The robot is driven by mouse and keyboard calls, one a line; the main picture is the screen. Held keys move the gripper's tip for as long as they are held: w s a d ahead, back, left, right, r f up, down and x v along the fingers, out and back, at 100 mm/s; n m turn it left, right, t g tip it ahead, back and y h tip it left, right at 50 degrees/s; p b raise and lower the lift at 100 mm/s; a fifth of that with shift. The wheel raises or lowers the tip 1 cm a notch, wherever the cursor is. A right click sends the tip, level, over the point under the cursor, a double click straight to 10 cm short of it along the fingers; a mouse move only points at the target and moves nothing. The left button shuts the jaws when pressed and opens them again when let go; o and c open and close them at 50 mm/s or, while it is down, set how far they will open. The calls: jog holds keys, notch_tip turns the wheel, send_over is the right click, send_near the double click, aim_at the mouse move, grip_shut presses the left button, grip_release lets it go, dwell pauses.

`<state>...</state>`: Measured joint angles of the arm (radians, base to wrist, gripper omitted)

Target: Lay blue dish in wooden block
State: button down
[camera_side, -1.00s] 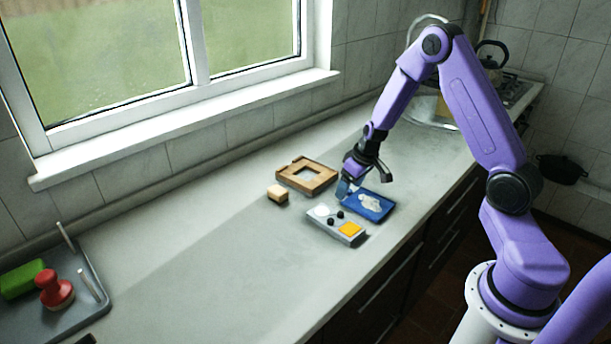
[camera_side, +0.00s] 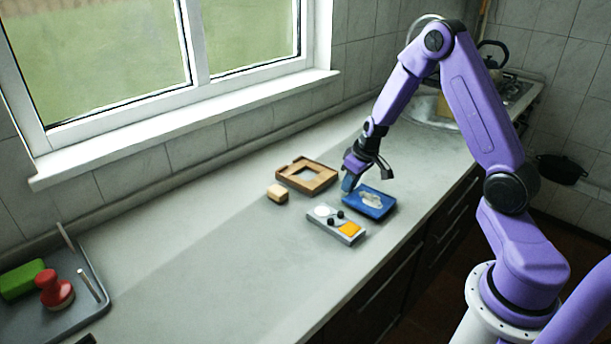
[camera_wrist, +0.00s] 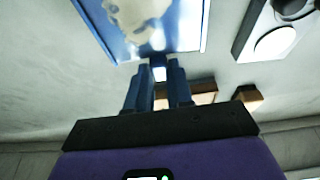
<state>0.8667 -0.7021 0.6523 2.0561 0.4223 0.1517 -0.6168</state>
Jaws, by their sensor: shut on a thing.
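The blue dish (camera_side: 370,202) is a shallow rectangular tray with a pale patch in its middle. It is at the near right of the counter in the side view, and it fills the top of the wrist view (camera_wrist: 187,30). My gripper (camera_side: 347,188) is shut on the dish's edge nearest the wooden block; in the wrist view its fingers (camera_wrist: 160,75) meet at that edge. The wooden block (camera_side: 307,175) is a square frame with an opening, lying behind and left of the dish. In the wrist view it is partly hidden behind my fingers.
A grey panel (camera_side: 328,228) with a white disc, dark knobs and an orange square lies just left of the dish. A small wooden piece (camera_side: 277,193) sits beside the block. A grey tray (camera_side: 92,312) with red and green things stands far left. The middle counter is clear.

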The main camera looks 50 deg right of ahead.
jog(key=shift+r, duration=1.7)
jog(key=w+r, duration=0.1)
jog(key=w, duration=0.5)
jog(key=w+a+r, duration=0.1)
jog(key=w, duration=0.6)
jog(key=w+a+r, duration=0.1)
jog(key=w, duration=0.6)
jog(key=shift+a+r, duration=0.15)
jog(key=shift+a, duration=0.1)
jog(key=shift+w+a+r, duration=0.1)
jog(key=shift+w+r, duration=0.1)
jog(key=shift+w, duration=0.45)
jog(key=shift+f, duration=0.1)
send_over(292, 166)
jog(key=shift+s+x, duration=0.2)
jog(key=shift+x, duration=0.8)
jog(key=shift+s+x, duration=0.25)
jog(key=shift+x, duration=0.75)
jog(key=shift+f, duration=1)
jog(key=c, duration=0.9)
grip_release()
